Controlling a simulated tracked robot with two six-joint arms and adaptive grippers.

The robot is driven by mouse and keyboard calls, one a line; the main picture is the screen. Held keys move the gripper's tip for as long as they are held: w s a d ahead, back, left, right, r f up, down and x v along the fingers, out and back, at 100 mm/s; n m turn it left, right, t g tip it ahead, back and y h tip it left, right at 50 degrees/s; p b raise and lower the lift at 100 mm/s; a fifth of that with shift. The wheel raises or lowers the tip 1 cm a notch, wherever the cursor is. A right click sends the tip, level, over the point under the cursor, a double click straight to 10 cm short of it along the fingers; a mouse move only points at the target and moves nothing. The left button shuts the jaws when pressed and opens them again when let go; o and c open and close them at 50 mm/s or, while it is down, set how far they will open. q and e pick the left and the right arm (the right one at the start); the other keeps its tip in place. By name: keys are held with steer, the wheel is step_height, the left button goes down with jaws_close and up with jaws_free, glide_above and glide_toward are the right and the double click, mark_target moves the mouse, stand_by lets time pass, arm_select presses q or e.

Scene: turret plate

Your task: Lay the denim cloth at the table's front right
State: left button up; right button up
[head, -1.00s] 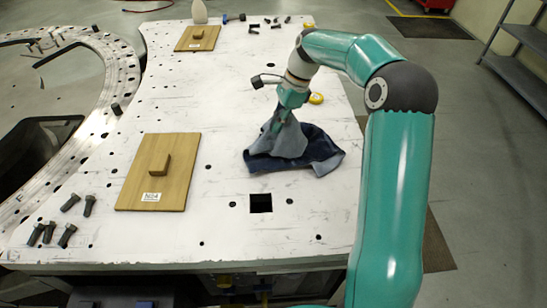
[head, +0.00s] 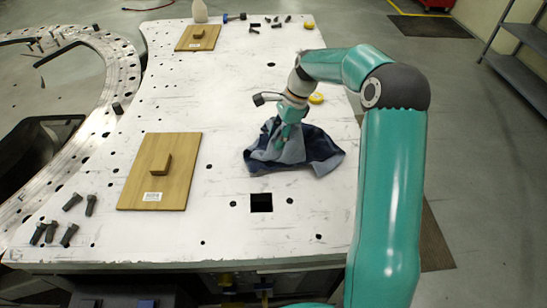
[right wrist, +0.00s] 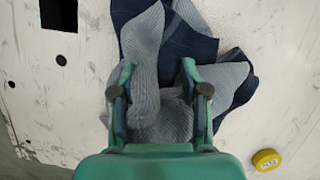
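The denim cloth (head: 318,150) lies crumpled on the white table's right side, dark blue on one face and pale grey-blue on the other. My right gripper (head: 283,136) is down at the cloth's raised left part. In the right wrist view, the gripper (right wrist: 158,75) has its two fingers spread apart, and a loose pale fold of the cloth (right wrist: 144,50) rises between them. The fingers are not closed together on it. Some of the cloth is hidden by the gripper. My left gripper is not in view.
A square hole (head: 261,203) is in the table (head: 270,235) in front of the cloth. A wooden board with a handle (head: 183,185) lies left, with several bolts (head: 69,233) nearby. A yellow disc (head: 317,98) lies behind the cloth. The front right is mostly clear.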

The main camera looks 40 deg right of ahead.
steer(key=shift+o, duration=1.1)
steer(key=shift+r, duration=0.1)
steer(key=v, duration=1.1)
steer(key=shift+r, duration=0.35)
